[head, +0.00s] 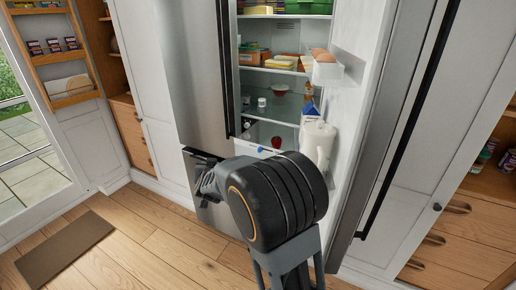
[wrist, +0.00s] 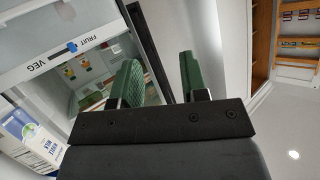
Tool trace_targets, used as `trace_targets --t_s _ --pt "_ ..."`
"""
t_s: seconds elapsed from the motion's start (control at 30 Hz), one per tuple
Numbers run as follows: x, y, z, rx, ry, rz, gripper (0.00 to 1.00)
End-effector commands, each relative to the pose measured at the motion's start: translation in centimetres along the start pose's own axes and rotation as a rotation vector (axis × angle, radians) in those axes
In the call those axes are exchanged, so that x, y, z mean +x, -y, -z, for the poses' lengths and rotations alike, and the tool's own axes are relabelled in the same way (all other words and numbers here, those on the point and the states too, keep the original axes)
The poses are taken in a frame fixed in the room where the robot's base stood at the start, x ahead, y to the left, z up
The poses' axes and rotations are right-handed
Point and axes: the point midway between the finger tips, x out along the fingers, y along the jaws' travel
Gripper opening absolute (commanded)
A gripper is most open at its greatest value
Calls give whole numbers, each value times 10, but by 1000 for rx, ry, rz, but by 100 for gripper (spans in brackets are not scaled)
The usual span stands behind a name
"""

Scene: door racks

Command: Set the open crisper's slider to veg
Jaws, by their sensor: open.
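The crisper's front strip (wrist: 105,33) shows in the wrist view at upper left, tilted, with the words FRUIT and VEG on it. The blue slider (wrist: 72,46) sits on it between the two words, nearer FRUIT. A small blue spot, seemingly the slider (head: 260,149), shows in the head view just above my arm. My gripper (wrist: 158,78) is open, with green finger pads and nothing between them. It is apart from the slider, to its right in the wrist view. In the head view my gripper (head: 207,184) is partly hidden by my wrist.
The fridge's right door (head: 375,130) stands open with eggs (head: 322,55) and a white jug (head: 317,142) in its racks. The left fridge door (head: 205,75) stands at the left.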

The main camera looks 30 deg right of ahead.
Motion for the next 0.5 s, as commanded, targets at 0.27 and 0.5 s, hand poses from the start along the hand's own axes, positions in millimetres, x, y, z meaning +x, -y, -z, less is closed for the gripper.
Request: trace_targets --t_s 0.27,0.5 --pt "49 -78 -1 -7 -285 -450 40" --pt "51 -109 -8 -47 -373 -645 40"
